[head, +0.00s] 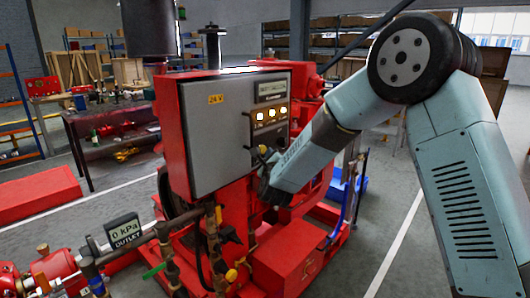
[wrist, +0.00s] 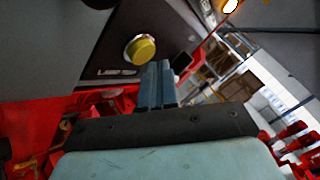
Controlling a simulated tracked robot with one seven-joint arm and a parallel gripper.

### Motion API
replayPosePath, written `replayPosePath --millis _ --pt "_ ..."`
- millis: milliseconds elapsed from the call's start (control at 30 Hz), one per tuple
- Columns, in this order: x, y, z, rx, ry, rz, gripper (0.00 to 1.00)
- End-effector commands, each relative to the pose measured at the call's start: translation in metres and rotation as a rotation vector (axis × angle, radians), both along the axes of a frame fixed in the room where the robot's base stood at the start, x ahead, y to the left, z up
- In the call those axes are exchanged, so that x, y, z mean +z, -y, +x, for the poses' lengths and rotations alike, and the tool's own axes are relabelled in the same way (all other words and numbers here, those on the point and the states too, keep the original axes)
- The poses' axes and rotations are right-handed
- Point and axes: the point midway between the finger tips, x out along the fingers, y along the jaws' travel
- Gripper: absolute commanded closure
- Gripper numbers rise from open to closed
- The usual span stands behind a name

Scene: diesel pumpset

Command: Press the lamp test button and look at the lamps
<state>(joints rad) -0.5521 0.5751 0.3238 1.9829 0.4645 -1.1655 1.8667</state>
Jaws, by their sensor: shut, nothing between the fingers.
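A grey control box (head: 228,140) on the red pumpset has a dark panel on its right side.
A small display (head: 271,91) sits above the lamps. A bench (head: 110,145) is behind on the left. Shelves with boxes (wrist: 245,85) are behind. Open floor lies at the right.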

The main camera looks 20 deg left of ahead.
Motion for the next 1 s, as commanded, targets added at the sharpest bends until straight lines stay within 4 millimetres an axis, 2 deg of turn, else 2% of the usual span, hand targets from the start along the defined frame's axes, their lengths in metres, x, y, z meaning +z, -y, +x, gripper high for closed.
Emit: replayPosePath --millis 467,1000 --pt "0.000 0.006 -0.003 0.001 -0.001 0.000 1.00" --pt "0.000 0.044 -0.018 -0.001 -0.001 0.000 1.00"
